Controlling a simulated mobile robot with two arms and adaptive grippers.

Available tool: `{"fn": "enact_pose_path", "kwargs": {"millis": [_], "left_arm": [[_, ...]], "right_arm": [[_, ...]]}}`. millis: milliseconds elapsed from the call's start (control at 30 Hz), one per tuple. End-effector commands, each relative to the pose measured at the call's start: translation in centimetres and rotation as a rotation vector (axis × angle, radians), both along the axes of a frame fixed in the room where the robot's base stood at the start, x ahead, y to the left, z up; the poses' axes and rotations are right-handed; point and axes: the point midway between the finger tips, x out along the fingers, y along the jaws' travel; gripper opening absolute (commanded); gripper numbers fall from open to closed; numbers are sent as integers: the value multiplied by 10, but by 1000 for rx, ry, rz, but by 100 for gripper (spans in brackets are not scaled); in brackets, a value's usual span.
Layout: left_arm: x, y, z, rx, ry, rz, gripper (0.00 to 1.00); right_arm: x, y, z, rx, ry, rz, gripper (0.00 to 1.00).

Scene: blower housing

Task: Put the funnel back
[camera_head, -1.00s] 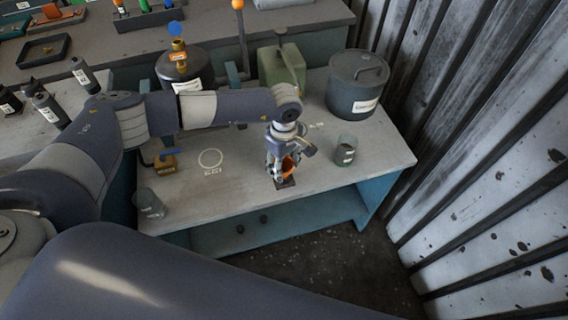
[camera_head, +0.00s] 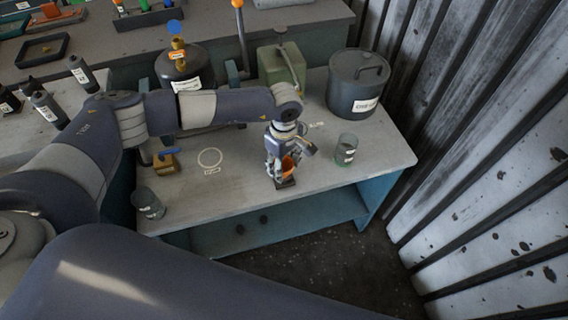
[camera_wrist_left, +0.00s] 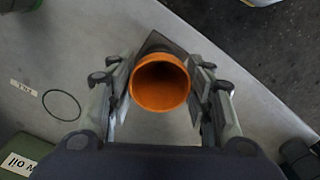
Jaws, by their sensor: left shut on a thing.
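The orange funnel (camera_head: 288,163) is between the fingers of my left gripper (camera_head: 281,172), near the front edge of the right-hand bench. In the left wrist view the funnel's round mouth (camera_wrist_left: 160,101) faces the camera, with a finger on each side. My left gripper is shut on it. A small dark square base (camera_head: 286,184) is directly below the funnel; it also shows behind the funnel in the left wrist view (camera_wrist_left: 157,40). The funnel's lower end is hidden, so I cannot tell whether it touches the base. My right gripper is not in view.
A greenish glass jar (camera_head: 346,150) stands just right of the gripper. A grey lidded drum (camera_head: 354,98), a green can (camera_head: 277,72) and a dark tank (camera_head: 180,72) stand behind. A marked circle (camera_head: 210,158) on the bench is empty. A dark cup (camera_head: 149,204) is at the front left.

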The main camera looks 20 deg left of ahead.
Motion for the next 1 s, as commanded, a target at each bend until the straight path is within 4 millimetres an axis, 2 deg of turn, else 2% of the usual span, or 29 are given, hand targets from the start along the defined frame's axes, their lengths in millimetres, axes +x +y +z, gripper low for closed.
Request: {"fn": "enact_pose_path", "kwargs": {"millis": [267, 300, 400, 667, 733, 800, 1000], "left_arm": [[0, 0, -1, 0, 1, 0, 34], [0, 0, -1, 0, 1, 0, 49], [0, 0, -1, 0, 1, 0, 71], [0, 0, 0, 0, 1, 0, 71], [0, 0, 0, 0, 1, 0, 83], [0, 0, 0, 0, 1, 0, 91], [0, 0, 0, 0, 1, 0, 91]], "right_arm": [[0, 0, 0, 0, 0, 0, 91], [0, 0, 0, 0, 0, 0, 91], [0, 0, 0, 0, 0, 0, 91], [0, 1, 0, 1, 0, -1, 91], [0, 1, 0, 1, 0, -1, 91], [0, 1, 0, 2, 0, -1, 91], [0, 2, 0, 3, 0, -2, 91]]}}
